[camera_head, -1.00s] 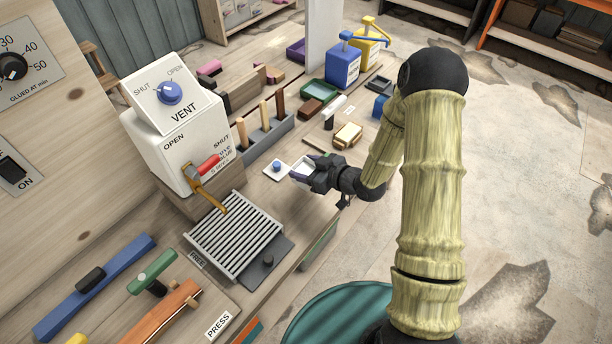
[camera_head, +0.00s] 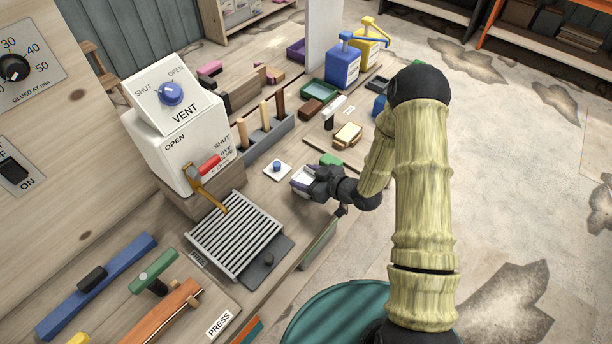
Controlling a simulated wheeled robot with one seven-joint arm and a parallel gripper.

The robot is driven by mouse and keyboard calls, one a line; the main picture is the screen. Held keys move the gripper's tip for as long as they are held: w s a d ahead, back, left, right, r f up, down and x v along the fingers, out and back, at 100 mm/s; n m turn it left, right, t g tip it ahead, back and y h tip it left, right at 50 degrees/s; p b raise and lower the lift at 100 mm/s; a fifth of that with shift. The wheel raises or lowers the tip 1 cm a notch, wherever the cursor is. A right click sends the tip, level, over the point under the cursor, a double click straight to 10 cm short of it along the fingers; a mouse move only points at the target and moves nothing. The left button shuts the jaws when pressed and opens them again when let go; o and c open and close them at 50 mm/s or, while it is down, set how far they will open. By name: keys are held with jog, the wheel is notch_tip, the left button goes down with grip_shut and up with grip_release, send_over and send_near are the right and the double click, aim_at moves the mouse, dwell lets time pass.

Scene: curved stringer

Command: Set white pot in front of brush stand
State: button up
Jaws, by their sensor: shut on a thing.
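The white pot (camera_head: 301,180) is a small, pale, open vessel with a purplish inside, at the edge of my gripper. My gripper (camera_head: 313,181) is shut on it, and the dark fingers hide its right part. I cannot tell whether the pot touches the bench. The brush stand (camera_head: 270,141) is a long grey rack with several upright wooden handles in it.
A white square with a blue knob (camera_head: 277,171) lies just left of the pot. A slatted metal grate (camera_head: 235,235) and the white vent box (camera_head: 185,140) are nearer. A sandwich-like block (camera_head: 347,135) and a green item (camera_head: 330,160) lie beyond my gripper.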

jog(key=shift+f, duration=0.15)
jog(key=o, duration=1.1)
jog(key=shift+r, duration=0.2)
jog(key=b+v, duration=0.2)
jog(key=v, duration=1)
jog(key=shift+r, duration=0.1)
